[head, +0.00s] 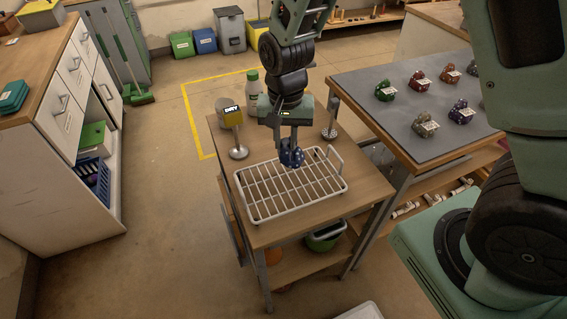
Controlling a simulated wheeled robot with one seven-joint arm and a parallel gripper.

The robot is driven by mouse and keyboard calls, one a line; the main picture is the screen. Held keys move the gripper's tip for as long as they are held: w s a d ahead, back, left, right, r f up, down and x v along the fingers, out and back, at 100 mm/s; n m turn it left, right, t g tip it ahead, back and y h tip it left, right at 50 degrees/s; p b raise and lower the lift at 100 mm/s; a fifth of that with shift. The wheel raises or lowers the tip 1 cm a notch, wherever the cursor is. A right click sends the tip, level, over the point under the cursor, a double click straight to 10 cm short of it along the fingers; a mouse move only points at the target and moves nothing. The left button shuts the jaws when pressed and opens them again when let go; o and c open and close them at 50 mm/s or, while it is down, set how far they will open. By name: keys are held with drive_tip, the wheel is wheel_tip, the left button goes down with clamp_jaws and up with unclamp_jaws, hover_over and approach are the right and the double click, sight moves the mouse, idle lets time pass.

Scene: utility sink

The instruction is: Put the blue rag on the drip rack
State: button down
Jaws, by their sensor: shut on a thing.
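A small dark blue bundle, the blue rag (291,158), is between the fingers of my gripper (290,149). My gripper points down and is shut on it. The rag is at the far side of the white wire drip rack (257,211), right of its middle. I cannot tell whether the rag touches the bars or hangs just above them. The rack lies on a small wooden cart and its visible bars are bare. My fingers partly hide the rag.
A grey-topped table (393,104) at right bears several coloured, tagged bundles. Open floor lies left of the cart.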

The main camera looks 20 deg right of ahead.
wheel_tip(320, 180, down, 8)
drive_tip(key=shift+f+p, duration=0.1)
drive_tip(key=shift+p, duration=0.3)
drive_tip(key=shift+f, duration=0.2)
drive_tip(key=c, duration=1.3)
unclamp_jaws()
drive_tip(key=shift+r, duration=0.1)
drive_tip(key=shift+o, duration=0.2)
drive_tip(key=shift+r, duration=0.1)
